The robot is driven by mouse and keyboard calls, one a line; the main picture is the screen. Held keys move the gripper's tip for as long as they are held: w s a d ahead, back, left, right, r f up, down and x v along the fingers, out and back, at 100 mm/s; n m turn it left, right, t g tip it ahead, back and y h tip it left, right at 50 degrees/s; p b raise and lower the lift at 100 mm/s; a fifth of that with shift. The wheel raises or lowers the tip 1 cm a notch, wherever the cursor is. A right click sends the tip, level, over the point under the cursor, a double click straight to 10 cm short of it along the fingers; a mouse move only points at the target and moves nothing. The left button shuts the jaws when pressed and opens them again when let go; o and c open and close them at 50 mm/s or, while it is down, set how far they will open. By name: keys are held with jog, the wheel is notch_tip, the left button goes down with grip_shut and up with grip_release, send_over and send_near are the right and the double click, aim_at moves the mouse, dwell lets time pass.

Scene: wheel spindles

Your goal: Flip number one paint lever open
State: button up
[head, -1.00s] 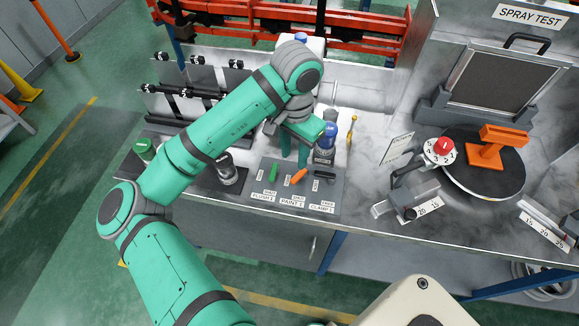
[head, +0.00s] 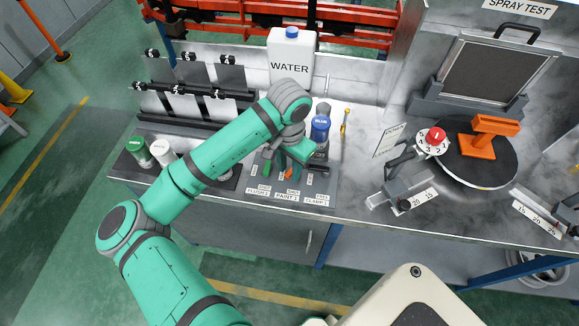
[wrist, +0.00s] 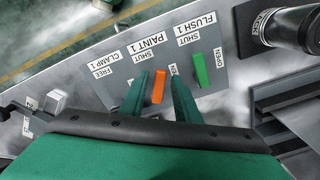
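The orange paint lever (wrist: 158,86) stands on the grey panel (wrist: 215,75) beside the labels "SHUT" and "PAINT 1" in the wrist view. My gripper (wrist: 160,80) is open, with one green finger on each side of this lever and gaps showing between. Whether the fingertips touch the panel I cannot tell. The green flush lever (wrist: 200,70) stands just right of the right finger. In the head view my gripper (head: 283,168) is over the panel, and only a bit of the orange lever (head: 289,173) shows behind it.
A blue-capped bottle (head: 320,127) stands close behind the panel, with a white water container (head: 291,58) farther back. Green (head: 137,150) and white (head: 161,150) bottles stand at left. A turntable (head: 490,165) is at right. The bench front is clear.

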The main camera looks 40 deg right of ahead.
grip_shut()
jog(key=m, duration=0.2)
jog(key=w+m, duration=0.2)
jog(key=m, duration=0.1)
jog(key=shift+m, duration=0.3)
jog(key=m, duration=0.2)
jog(key=w+m, duration=0.1)
jog(key=shift+d, duration=0.3)
jog(key=shift+w+d+m, duration=0.15)
jog(key=shift+d+m, duration=0.05)
jog(key=shift+m, duration=0.65)
jog(key=shift+w+d+m, duration=0.15)
jog(key=shift+m, duration=0.7)
jog(key=shift+o, duration=1.3)
grip_release()
